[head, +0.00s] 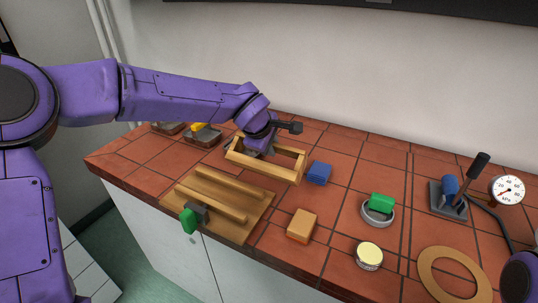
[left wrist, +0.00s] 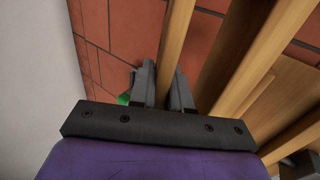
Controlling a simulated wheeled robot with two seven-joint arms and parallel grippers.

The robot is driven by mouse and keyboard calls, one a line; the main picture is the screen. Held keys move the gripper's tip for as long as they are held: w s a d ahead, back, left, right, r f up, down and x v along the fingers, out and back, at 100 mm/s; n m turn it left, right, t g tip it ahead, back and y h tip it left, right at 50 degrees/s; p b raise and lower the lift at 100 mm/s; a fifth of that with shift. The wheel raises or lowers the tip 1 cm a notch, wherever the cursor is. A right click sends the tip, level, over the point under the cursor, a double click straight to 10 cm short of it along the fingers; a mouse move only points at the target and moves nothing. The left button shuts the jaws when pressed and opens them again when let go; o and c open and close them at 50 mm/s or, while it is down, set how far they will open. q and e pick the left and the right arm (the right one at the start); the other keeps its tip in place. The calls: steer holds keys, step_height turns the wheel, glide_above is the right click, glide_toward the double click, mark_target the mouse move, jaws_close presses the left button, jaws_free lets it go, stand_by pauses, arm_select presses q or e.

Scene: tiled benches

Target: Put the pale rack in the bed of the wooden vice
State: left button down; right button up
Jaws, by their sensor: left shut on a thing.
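The pale rack (head: 262,170), an open wooden frame with long bars, is behind the wooden vice in the head view. My left gripper (head: 255,152) is shut on its far long bar. In the left wrist view that bar (left wrist: 176,45) runs between the fingers of the gripper (left wrist: 162,85). Whether the rack touches the tiles or hangs just above them, I cannot tell. The wooden vice (head: 188,198) lies at the bench's front edge, a board with raised rails, a dark block and a green handle (head: 188,221). Its bed between the rails looks empty. My right gripper is out of view.
A blue block (head: 318,173) lies close to the rack's right end. An orange block (head: 301,226), a round dish (head: 366,214) with a green block (head: 382,202), a tin (head: 369,255) and a ring (head: 428,285) lie rightward. A lever device (head: 450,194) and gauge (head: 508,190) stand far right.

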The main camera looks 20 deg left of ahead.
arm_select(q)
steer(key=f, duration=0.2)
steer(key=w+f, duration=0.1)
steer(key=shift+a+f, duration=0.2)
steer(key=shift+f, duration=0.15)
steer(key=shift+w+f, duration=0.1)
steer(key=shift+f, duration=0.35)
steer(key=shift+f, duration=0.1)
steer(key=c, duration=1.1)
jaws_free()
